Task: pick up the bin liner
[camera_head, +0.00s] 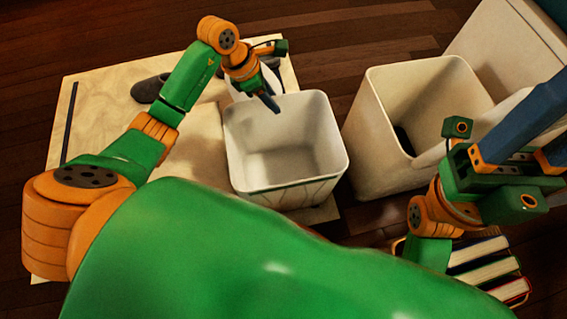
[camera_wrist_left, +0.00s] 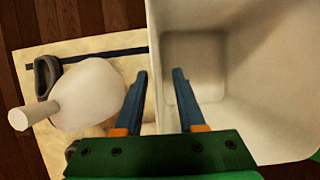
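A white, square, open-topped bin (camera_head: 285,185) stands in the middle of the head view, its inside empty and pale. I cannot tell a separate bin liner from its wall. My left gripper (camera_head: 270,100) is over the far rim of this bin, pointing down. In the left wrist view the left gripper (camera_wrist_left: 158,95) has its two blue fingers apart, with the rim of the bin (camera_wrist_left: 235,70) running between them; I cannot tell whether they touch it. My right gripper (camera_head: 548,130) is at the right edge, its blue fingers apart and partly cut off.
A larger cream bin (camera_head: 385,130) stands right of the white bin, with something dark inside. Books (camera_head: 485,262) lie at lower right below my right gripper. A rounded white object (camera_wrist_left: 88,95) and a dark shoe-like item (camera_head: 150,88) are on the pale mat (camera_head: 90,110).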

